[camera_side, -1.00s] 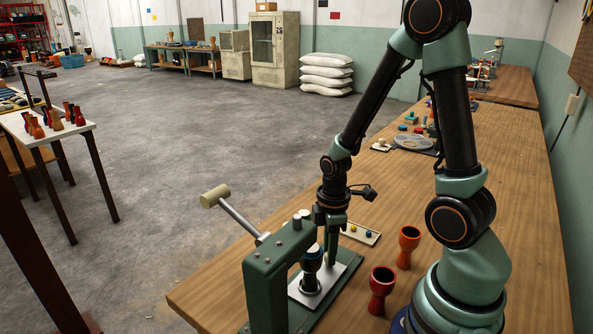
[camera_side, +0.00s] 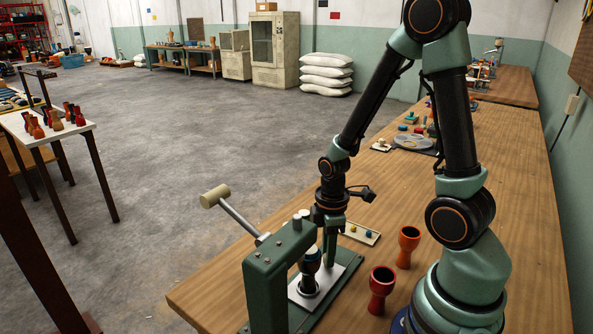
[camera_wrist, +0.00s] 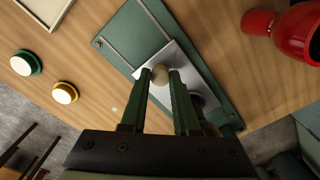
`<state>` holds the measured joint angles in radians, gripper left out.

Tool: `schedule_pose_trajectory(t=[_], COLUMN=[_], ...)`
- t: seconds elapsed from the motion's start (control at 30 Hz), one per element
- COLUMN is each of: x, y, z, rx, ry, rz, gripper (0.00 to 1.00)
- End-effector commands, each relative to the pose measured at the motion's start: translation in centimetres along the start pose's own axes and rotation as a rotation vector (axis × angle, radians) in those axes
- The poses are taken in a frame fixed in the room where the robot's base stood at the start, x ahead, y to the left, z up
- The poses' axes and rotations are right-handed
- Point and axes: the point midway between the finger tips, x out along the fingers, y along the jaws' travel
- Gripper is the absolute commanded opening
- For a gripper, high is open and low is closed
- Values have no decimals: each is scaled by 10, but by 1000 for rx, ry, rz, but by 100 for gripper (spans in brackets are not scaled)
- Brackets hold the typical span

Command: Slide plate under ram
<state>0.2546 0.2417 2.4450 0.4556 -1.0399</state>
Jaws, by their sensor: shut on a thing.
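My gripper (camera_side: 330,248) is shut on the pale round knob (camera_wrist: 160,74) at one end of the plate; the wrist view shows a finger on each side of it. The silver plate (camera_side: 334,277) lies flat on the green base of the press (camera_side: 268,280). A dark goblet drum (camera_side: 310,264) stands upright on the plate, close to the press column and partly behind it. In the wrist view the plate (camera_wrist: 190,62) shows between rails, and my fingers hide most of the drum. The ram's lower end is hidden, so I cannot tell its alignment with the drum.
The press lever (camera_side: 216,197) sticks out to the left. An orange goblet (camera_side: 407,245) and a red goblet (camera_side: 381,288) stand on the bench to the right.

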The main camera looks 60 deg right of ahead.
Motion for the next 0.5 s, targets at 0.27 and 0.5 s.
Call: schedule_pose_trajectory(t=[0.27, 0.5], x=[-1, -1], y=[-14, -13], z=[-14, -14], rx=[0, 1], ry=[0, 1], rz=[1, 1], gripper=[0, 56])
